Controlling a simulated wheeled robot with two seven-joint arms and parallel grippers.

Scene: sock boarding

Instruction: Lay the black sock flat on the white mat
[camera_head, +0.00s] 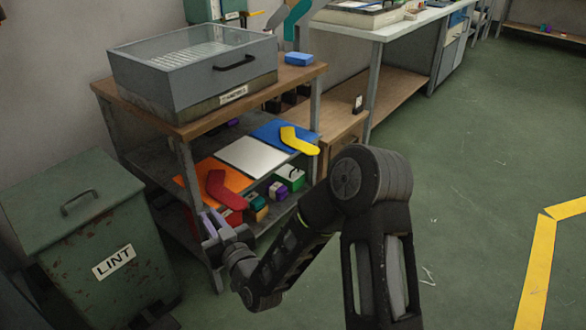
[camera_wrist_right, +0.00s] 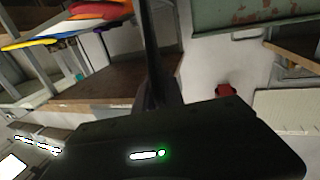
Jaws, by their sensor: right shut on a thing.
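The white mat (camera_head: 252,157) lies bare on the shelf under the wooden table, between an orange mat (camera_head: 203,178) and a blue mat (camera_head: 272,133). My right gripper (camera_head: 212,222) is low at the shelf's front left post, left of and below the white mat. It is shut. In the right wrist view a dark strip (camera_wrist_right: 153,50) rises from the jaws; it seems to be the black sock edge-on, though sock and finger are hard to tell apart. The sock does not show clearly in the head view. My left gripper is not in view.
A red sock (camera_head: 222,190) lies on the orange mat and a yellow sock (camera_head: 298,141) on the blue mat. A grey box (camera_head: 190,80) stands on the table above. A green lint bin (camera_head: 95,255) stands at left. The floor at right is open.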

